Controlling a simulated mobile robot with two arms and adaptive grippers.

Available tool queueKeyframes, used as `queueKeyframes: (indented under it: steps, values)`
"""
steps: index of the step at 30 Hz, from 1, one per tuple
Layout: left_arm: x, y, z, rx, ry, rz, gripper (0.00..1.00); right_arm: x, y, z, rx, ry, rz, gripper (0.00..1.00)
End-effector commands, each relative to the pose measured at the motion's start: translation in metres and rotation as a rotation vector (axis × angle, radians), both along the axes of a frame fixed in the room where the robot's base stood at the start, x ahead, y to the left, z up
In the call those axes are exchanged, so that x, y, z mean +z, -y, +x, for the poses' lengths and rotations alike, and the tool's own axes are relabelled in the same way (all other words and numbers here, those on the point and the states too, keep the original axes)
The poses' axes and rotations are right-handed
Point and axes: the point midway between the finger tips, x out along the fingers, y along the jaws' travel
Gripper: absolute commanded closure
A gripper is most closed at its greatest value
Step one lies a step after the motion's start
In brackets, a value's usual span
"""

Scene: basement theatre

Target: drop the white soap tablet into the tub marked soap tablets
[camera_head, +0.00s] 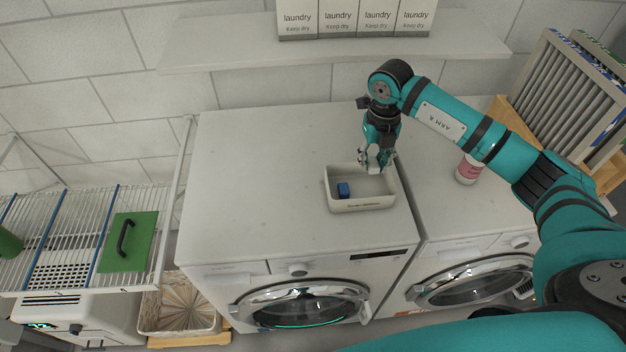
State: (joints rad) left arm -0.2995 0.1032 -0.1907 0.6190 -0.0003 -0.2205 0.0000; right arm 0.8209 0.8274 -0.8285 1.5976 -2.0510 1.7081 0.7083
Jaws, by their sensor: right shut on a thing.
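A cream tub (362,204) stands on top of the left washing machine near its right edge. Small lettering on its front is too small to read. A blue tablet (343,190) lies inside it at the left. My right gripper (376,163) points down over the back right part of the tub, shut on the white soap tablet (375,169). The tablet shows between the fingertips at about the height of the tub's back rim; I cannot tell whether it touches the tub. My left gripper is not in view.
A pink and white container (467,169) stands right of the tub on the neighbouring machine. Several laundry boxes (338,20) stand on the wall shelf (240,45). A wire rack (70,240) holds a green board (130,255).

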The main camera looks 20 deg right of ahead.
Motion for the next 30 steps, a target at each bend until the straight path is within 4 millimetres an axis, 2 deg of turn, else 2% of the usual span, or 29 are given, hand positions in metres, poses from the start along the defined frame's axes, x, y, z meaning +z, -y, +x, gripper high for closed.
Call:
queueKeyframes:
  steps: [1, 5, 11, 21, 30]
  values:
    - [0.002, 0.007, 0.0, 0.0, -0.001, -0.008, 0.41, 0.004, 0.007, 0.003, -0.01, 0.0, -0.001, 0.98]
    - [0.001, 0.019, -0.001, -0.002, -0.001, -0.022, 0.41, 0.003, 0.013, 0.006, -0.016, -0.001, -0.001, 0.98]
    - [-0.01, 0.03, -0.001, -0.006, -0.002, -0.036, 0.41, -0.012, 0.013, 0.006, -0.015, -0.001, 0.0, 0.98]
    - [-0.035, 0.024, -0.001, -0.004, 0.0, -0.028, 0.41, -0.05, 0.013, 0.005, -0.016, -0.001, -0.001, 0.98]
    - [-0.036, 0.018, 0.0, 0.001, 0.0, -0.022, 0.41, -0.055, 0.013, 0.006, -0.016, 0.0, 0.0, 0.98]
